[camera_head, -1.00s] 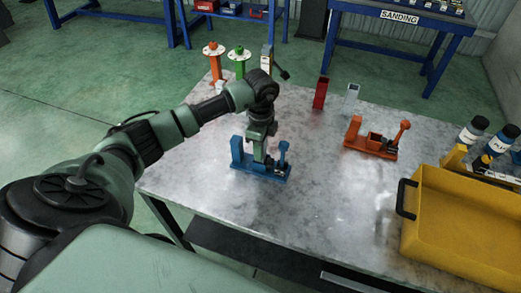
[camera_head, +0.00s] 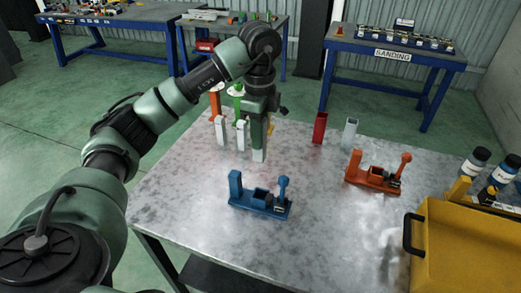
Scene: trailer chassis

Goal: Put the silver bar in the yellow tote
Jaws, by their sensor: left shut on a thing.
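My left gripper (camera_head: 259,133) is shut on a silver bar (camera_head: 259,154), whose pale lower end shows below the fingers. It holds the bar upright above the table, behind the blue fixture (camera_head: 261,204). The gripper hides the bar's upper part. The yellow tote (camera_head: 428,213) is at the right edge, partly cut off, with a black handle on its left side. Its inside is largely not visible. My right gripper is not in view.
An orange fixture (camera_head: 371,181) stands at right centre. A red bar (camera_head: 320,127) and another grey bar (camera_head: 349,132) stand behind it. Two pale upright pieces (camera_head: 221,131) are left of the gripper. Bottles (camera_head: 474,161) stand behind the tote. The table's middle is clear.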

